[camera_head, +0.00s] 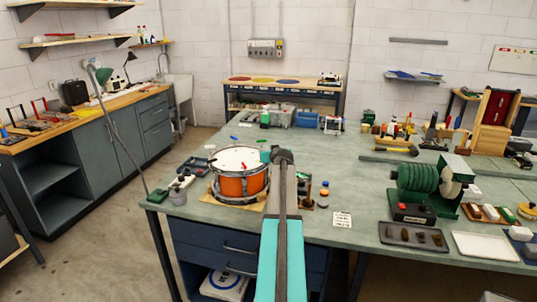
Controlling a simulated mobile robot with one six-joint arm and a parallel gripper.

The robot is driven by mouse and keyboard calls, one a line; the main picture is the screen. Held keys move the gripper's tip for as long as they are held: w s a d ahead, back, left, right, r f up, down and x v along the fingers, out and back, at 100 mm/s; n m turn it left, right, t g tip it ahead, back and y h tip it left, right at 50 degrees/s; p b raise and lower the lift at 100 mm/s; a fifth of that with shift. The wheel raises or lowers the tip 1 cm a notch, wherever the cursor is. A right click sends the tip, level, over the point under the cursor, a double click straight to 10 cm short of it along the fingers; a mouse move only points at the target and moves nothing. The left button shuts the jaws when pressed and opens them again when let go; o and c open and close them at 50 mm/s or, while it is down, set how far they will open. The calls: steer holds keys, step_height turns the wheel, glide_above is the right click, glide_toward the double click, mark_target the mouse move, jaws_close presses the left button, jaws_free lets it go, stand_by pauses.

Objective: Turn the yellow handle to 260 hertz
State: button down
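An orange drum (240,187) with a white head (236,159) and metal hoops stands on a light board near the left front of the green bench. A small red mark or piece shows on its head. My arm reaches up from the bottom of the view. My gripper (281,156) is at its far end, just right of the drum's upper rim. Its fingers are too small and hidden to tell whether they are open or shut. I cannot make out a yellow handle on the drum; the drum's right side is partly behind my arm.
A green drum-shaped machine (418,178) and a dark tray (413,236) are farther right. Dark trays and small parts lie left of the drum. The bench middle is fairly clear.

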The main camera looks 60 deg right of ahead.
steer(key=shift+s+d+g+h, duration=0.15)
steer(key=shift+g+h, duration=0.15)
steer(key=c, duration=1.8)
jaws_free()
steer(key=shift+c, duration=0.2)
steer(key=shift+s+a+r, duration=0.1)
steer(key=shift+s+a, duration=0.1)
steer(key=shift+a, duration=0.2)
steer(key=b+v, duration=0.3)
steer(key=v, duration=1)
steer(key=shift+b, duration=0.35)
steer(key=shift+d+r, duration=0.1)
steer(key=shift+d, duration=0.05)
